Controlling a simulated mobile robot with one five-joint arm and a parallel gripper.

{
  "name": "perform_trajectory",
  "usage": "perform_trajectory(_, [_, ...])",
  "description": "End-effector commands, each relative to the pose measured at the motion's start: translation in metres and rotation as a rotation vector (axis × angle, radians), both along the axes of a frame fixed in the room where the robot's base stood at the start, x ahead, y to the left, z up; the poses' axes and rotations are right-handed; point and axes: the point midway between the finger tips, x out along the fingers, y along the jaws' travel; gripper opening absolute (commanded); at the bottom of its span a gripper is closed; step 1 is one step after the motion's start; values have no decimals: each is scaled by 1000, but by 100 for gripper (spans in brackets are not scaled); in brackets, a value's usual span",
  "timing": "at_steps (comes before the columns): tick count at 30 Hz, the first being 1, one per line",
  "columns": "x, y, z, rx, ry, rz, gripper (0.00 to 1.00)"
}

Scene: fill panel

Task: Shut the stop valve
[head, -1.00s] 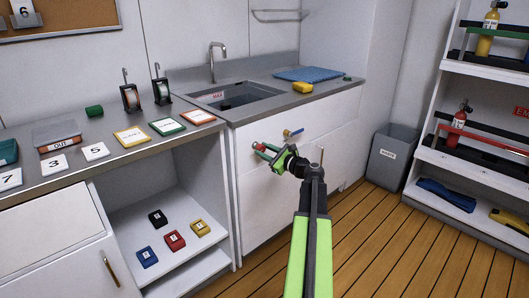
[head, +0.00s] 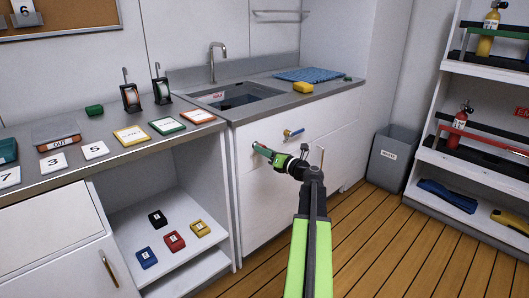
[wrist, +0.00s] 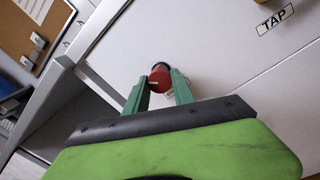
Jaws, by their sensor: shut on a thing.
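The stop valve's red knob (wrist: 159,78) sticks out from the white cabinet front under the sink. In the wrist view it lies between the two green fingers of my gripper (wrist: 160,86), which are shut on its sides. In the head view my gripper (head: 262,149) reaches the left part of the cabinet front, and its fingers largely hide the knob. A second valve (head: 293,133) with a blue handle and brass body sits to the right, apart from my gripper.
A label reading TAP (wrist: 275,18) is on the panel in the wrist view. The counter with a sink (head: 240,94) is above. A grey waste bin (head: 390,156) stands right of the cabinet. An open shelf (head: 165,232) with several coloured blocks is at left. The wooden floor is clear.

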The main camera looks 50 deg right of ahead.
Motion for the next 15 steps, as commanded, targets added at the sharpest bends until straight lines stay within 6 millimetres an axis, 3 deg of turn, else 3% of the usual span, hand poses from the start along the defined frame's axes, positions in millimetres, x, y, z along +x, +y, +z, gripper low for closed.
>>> perform_trajectory(15, [-1, 0, 0, 481, -34, -4, 0])
